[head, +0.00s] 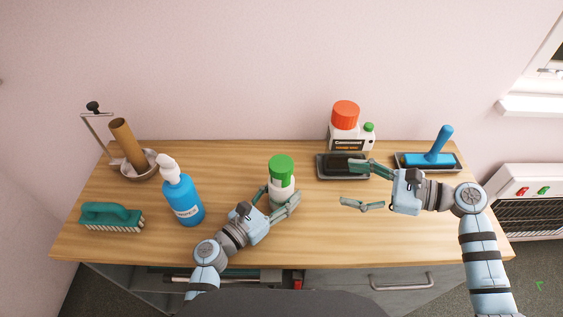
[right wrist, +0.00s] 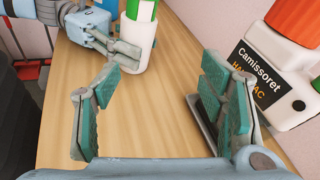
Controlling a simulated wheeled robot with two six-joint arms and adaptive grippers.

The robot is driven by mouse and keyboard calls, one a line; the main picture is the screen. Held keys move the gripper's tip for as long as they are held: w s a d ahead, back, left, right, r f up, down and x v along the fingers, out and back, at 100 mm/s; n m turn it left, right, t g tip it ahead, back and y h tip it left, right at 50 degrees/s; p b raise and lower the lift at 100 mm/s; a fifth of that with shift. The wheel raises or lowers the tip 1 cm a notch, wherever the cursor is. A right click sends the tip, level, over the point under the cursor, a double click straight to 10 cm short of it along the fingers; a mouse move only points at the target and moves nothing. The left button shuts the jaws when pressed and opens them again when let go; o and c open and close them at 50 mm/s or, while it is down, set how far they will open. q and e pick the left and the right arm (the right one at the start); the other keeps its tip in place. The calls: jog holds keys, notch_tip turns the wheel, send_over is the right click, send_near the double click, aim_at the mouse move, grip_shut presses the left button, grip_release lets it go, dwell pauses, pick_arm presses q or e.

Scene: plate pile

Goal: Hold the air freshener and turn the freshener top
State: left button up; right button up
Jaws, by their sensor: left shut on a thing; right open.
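The air freshener (head: 281,183) stands upright near the middle of the table, a white body with a green freshener top (head: 281,165). My left gripper (head: 276,201) is shut around its lower white body. In the right wrist view the white body (right wrist: 138,42) and part of the green top (right wrist: 140,9) show at the upper edge, with my left gripper beside them. My right gripper (head: 362,183) is open and empty, to the right of the freshener and apart from it. Its two spread fingers (right wrist: 160,112) show in the right wrist view with bare table between them.
A white Camissoret bottle (head: 349,136) with an orange cap stands behind my right gripper, near a dark tray (head: 323,176). A blue roller (head: 440,146) lies in another tray at right. A blue pump bottle (head: 182,203), green brush (head: 111,214) and bowl (head: 150,171) stand left.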

aim_at(281, 163)
jog(key=a+r+y, duration=0.1)
jog(key=a, duration=0.4)
jog(key=w+a+r+m+y, duration=0.1)
jog(key=a, duration=0.5)
jog(key=w+a+r+m+y, duration=0.1)
jog(key=a+r, duration=0.1)
jog(key=a, duration=0.3)
jog(key=shift+a, duration=0.3)
jog(key=shift+d, duration=0.1)
jog(key=shift+c, duration=1.4)
jog(key=shift+f, duration=0.1)
jog(key=c, duration=0.9)
jog(key=m+t+h, duration=0.2)
jog(key=m+t, duration=0.1)
jog(key=t, duration=0.1)
jog(key=o, duration=1.2)
